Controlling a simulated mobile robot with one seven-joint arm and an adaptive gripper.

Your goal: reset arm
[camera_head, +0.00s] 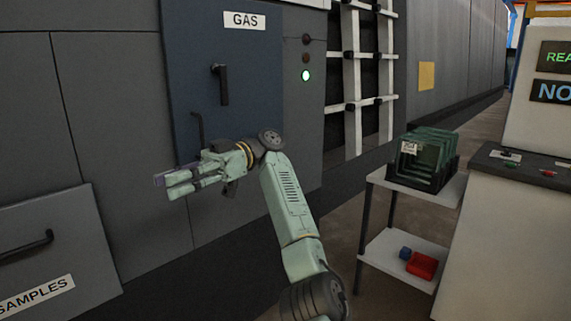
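My arm reaches up from the bottom middle of the picture and bends left at its wrist.
The GAS door has a black handle (220,85); a green light (306,76) glows beside it. A SAMPLES panel (50,215) with a handle juts out at lower left. A shelf cart (425,192) carrying dark green racks (424,155) stands right, beside a console (510,225).

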